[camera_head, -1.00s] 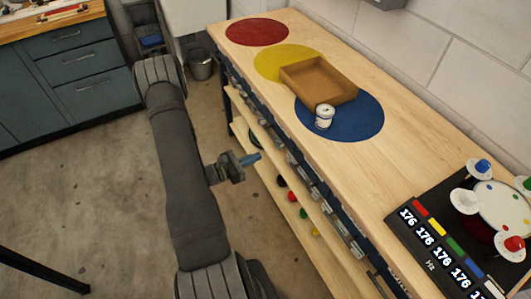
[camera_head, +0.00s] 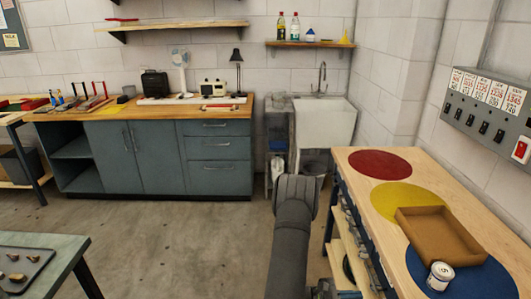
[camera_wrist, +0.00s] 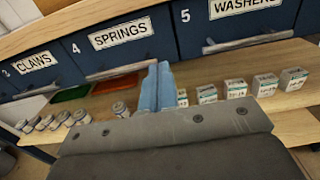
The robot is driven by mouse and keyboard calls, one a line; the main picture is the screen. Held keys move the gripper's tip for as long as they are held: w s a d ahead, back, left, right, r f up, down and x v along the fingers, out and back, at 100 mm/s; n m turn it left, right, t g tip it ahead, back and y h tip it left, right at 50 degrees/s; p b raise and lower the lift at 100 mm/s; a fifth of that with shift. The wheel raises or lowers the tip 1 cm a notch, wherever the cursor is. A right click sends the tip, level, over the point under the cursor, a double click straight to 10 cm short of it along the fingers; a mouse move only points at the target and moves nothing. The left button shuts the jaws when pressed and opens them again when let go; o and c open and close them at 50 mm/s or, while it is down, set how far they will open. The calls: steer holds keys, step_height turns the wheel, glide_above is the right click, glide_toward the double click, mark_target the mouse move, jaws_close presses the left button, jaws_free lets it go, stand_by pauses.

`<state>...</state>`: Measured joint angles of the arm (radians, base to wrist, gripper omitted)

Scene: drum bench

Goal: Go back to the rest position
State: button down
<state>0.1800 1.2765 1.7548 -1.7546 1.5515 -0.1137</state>
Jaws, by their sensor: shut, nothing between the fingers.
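My gripper (camera_wrist: 158,88) is shut and empty in the wrist view, its two blue fingers together. It points at the front of the bench, in front of the drawers labelled SPRINGS (camera_wrist: 121,33) and WASHERS (camera_wrist: 240,8) and the shelf below them. Whether it touches anything cannot be told. In the head view my arm rises at the bottom middle, left of the wooden bench (camera_head: 368,234); the gripper itself is out of that picture or hidden.
On the bench are a cardboard tray (camera_head: 440,236) and a white tin (camera_head: 440,276) on the blue circle. Small boxes (camera_wrist: 265,85) and several tins (camera_wrist: 48,120) stand on the shelf. Open floor (camera_head: 170,245) lies left of my arm.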

mark_target(392, 293)
steer(key=d, duration=0.9)
steer(key=shift+d, duration=0.4)
